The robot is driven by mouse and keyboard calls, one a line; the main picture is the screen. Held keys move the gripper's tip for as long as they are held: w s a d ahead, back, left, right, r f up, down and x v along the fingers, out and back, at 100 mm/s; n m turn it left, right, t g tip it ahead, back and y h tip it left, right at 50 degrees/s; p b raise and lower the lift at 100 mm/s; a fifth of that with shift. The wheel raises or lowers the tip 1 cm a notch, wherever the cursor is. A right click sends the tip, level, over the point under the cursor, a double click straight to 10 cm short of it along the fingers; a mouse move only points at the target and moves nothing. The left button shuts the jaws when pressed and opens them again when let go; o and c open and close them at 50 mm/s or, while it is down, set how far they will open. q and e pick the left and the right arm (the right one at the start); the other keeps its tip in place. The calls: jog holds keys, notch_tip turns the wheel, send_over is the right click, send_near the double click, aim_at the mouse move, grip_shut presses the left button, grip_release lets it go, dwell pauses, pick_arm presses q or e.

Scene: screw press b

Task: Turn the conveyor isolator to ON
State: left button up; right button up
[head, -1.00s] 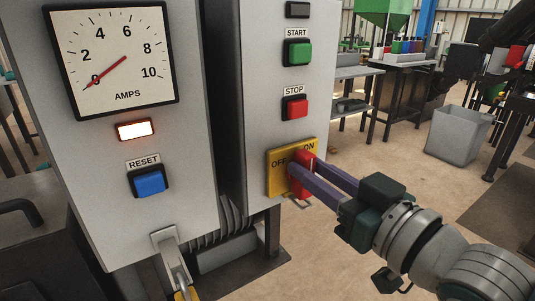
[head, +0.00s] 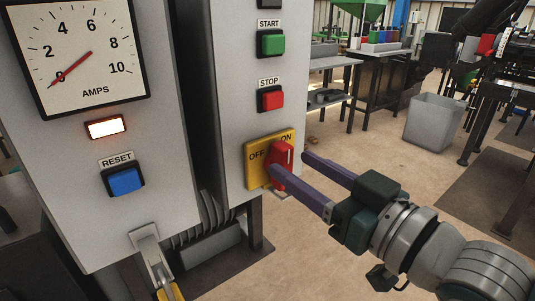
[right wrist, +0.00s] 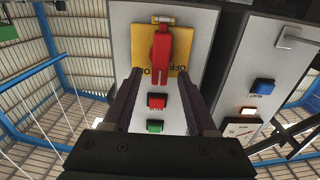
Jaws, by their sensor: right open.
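The conveyor isolator is a yellow plate (head: 256,170) marked OFF and ON, with a red handle (head: 284,154), low on the right grey panel. In the right wrist view, which shows the panel upside down, the red handle (right wrist: 161,52) stands nearly upright in the picture on the yellow plate (right wrist: 139,45). I cannot tell for sure which word it points to. My right gripper (head: 290,164) is open, one finger on each side of the handle in the head view. The right wrist view shows its fingers (right wrist: 160,76) spread, with no grip on the handle.
A green START button (head: 271,43) and a red STOP button (head: 271,99) sit above the isolator. The left panel carries an AMPS meter (head: 85,50), a lit lamp (head: 106,127) and a blue RESET button (head: 125,179). A grey bin (head: 433,122) stands on the floor behind.

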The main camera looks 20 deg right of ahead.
jog(key=v, duration=0.7)
jog(key=shift+s, duration=0.3)
jog(key=shift+d, duration=0.1)
dwell(0.8)
